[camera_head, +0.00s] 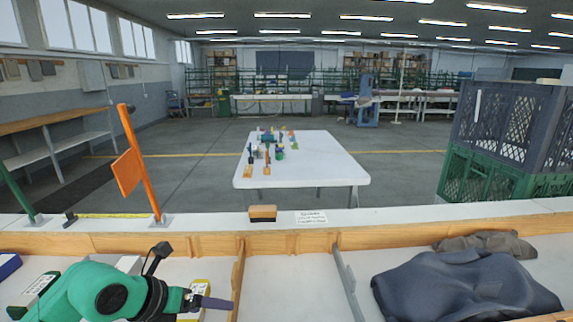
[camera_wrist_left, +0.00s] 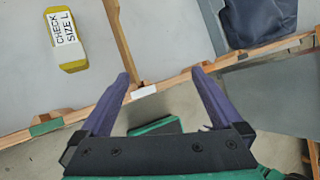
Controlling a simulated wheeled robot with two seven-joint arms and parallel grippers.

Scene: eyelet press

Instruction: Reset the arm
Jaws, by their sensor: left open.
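My left gripper (camera_head: 217,303) is low at the left of the head view, on my green arm, over the bench's left part. In the left wrist view, its two purple fingers (camera_wrist_left: 160,74) are spread apart with nothing between them. The wooden front rail and a divider of the bench lie beyond the fingertips. A yellow block with a "CHECK SIZE L" label (camera_wrist_left: 67,42) lies clear of the fingers, up and left. In the head view, a yellow-edged block (camera_head: 199,290) is partly hidden behind the gripper. My right gripper is not in view.
The bench's middle section (camera_head: 290,285) is bare between a wooden divider (camera_head: 238,280) and a grey one (camera_head: 347,280). Dark folded cloth (camera_head: 465,287) fills the right section. An orange post (camera_head: 140,165) stands at the back left. Stacked crates (camera_head: 510,125) stand beyond, right.

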